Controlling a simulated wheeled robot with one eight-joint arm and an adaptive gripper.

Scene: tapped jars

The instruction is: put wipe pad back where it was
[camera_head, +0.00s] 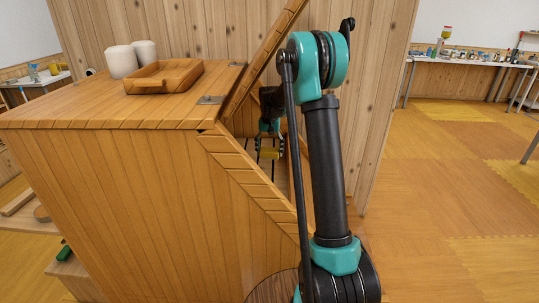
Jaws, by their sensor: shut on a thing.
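My gripper (268,143) reaches through the slanted opening of the wooden cabinet. It points down and is small in the view, partly framed by the opening's edge and my arm. It is shut on a small yellow piece (269,154), which looks like the wipe pad. I cannot tell whether the pad touches the surface below it. Much of the cabinet's inside is hidden.
The wooden cabinet (130,190) has a raised slanted lid (262,58) close beside my arm. On its top are a wooden tray (165,77) and two white rolls (122,61). Open floor (450,200) lies to the right. Cluttered tables (465,60) stand far back.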

